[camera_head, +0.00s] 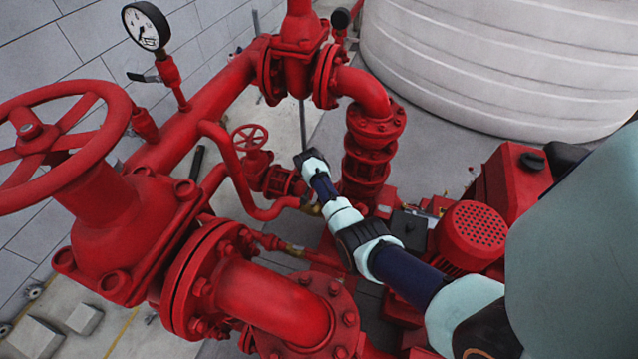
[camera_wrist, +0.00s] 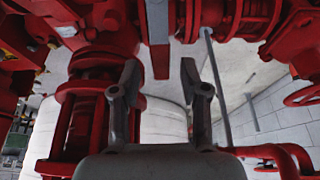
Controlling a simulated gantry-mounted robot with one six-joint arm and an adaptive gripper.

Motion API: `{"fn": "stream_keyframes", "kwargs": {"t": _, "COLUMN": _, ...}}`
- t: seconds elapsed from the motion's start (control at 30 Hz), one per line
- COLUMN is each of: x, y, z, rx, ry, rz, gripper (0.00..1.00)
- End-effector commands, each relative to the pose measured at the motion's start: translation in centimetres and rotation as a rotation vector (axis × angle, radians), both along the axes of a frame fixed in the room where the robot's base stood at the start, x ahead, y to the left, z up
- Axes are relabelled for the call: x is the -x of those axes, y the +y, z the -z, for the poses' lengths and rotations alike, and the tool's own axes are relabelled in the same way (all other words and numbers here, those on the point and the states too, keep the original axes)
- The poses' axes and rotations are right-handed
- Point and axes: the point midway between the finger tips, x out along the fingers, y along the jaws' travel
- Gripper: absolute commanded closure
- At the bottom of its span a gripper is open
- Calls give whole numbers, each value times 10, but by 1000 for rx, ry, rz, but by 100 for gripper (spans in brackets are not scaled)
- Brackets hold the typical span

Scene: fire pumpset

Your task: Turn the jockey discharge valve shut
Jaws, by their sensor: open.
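My gripper (camera_head: 305,156) is open, among the red pipes near the middle of the head view. In the wrist view its two grey fingers (camera_wrist: 160,78) stand apart. A flat bar, pale above and red below (camera_wrist: 160,58), shows between and beyond the fingertips; I cannot tell whether they touch it. A small red handwheel (camera_head: 250,137) on a slim pipe stands left of my gripper in the head view, apart from it. A red handwheel rim (camera_wrist: 303,95) also shows at the right edge of the wrist view. No label shows which valve is the jockey discharge valve.
A large red handwheel (camera_head: 60,140) and thick flanged pipe (camera_head: 270,300) fill the near left. A vertical flanged pipe (camera_head: 370,150) stands close right of my gripper. A pressure gauge (camera_head: 146,27) stands at upper left, a white tank (camera_head: 500,60) behind. Room around the gripper is tight.

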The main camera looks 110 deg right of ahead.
Motion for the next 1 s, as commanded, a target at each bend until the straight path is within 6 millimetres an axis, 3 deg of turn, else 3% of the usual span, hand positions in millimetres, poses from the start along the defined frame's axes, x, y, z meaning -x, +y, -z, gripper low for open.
{"fn": "stream_keyframes", "kwargs": {"t": 0.23, "x": -5, "y": 5, "z": -17, "rx": 3, "ry": 0, "rz": -1, "gripper": 55}}
{"fn": "stream_keyframes", "kwargs": {"t": 0.5, "x": -22, "y": 23, "z": -78, "rx": 6, "ry": 0, "rz": -1, "gripper": 55}}
{"fn": "stream_keyframes", "kwargs": {"t": 0.63, "x": -28, "y": 30, "z": -100, "rx": 4, "ry": 0, "rz": -1, "gripper": 55}}
{"fn": "stream_keyframes", "kwargs": {"t": 1.0, "x": -31, "y": 34, "z": -111, "rx": -1, "ry": 0, "rz": 0, "gripper": 55}}
